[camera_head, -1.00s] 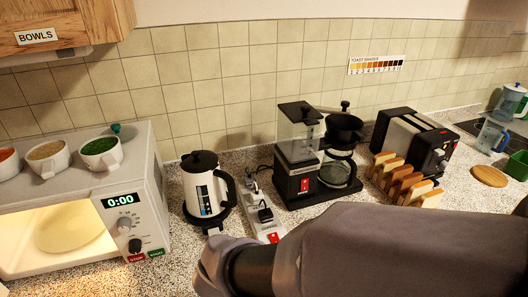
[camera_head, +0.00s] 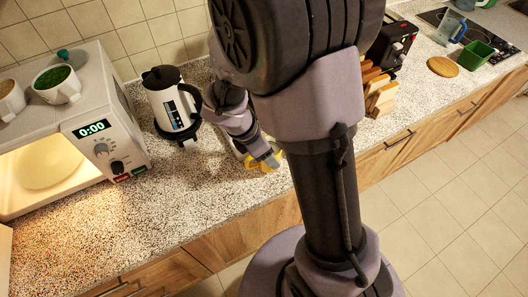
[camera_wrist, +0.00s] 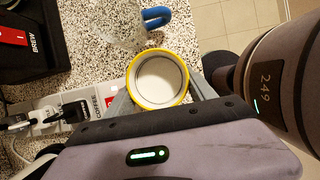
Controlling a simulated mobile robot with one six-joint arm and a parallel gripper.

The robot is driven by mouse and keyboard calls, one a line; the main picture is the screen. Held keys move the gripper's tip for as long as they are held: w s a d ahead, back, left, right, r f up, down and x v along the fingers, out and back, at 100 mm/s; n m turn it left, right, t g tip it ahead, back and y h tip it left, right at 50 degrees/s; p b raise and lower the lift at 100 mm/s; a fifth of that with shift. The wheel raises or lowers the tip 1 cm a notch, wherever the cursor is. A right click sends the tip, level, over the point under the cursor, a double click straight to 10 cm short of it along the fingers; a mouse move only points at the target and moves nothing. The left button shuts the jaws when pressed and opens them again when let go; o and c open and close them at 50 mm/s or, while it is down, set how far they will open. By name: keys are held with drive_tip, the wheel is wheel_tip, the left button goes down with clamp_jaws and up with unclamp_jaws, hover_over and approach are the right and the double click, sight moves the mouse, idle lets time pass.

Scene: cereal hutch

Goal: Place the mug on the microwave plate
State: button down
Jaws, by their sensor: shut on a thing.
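The mug (camera_wrist: 158,80) has a yellow rim and a pale inside. In the wrist view it is between the two grey fingers of my gripper (camera_wrist: 160,92), which is shut on it. In the head view a yellow part of the mug (camera_head: 266,163) shows at my gripper (camera_head: 258,156), over the counter's front part; the arm hides some of this area. The microwave (camera_head: 108,132) stands at the left, open and lit inside. Its round pale microwave plate (camera_head: 42,165) lies inside, with nothing on it. My gripper is well to the right of the microwave.
A white-and-black kettle (camera_head: 172,103) stands between the microwave and my arm. Cups, one with green contents (camera_head: 55,84), sit on the microwave. The wrist view shows a power strip (camera_wrist: 62,115) and a clear vessel with a blue handle (camera_wrist: 155,17). Bare counter (camera_head: 150,205) lies before the kettle.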

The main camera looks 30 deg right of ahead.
drive_tip(key=shift+f+b, duration=0.6)
drive_tip(key=shift+f, duration=0.9)
drive_tip(key=shift+c, duration=1.5)
unclamp_jaws()
drive_tip(key=shift+r, duration=0.1)
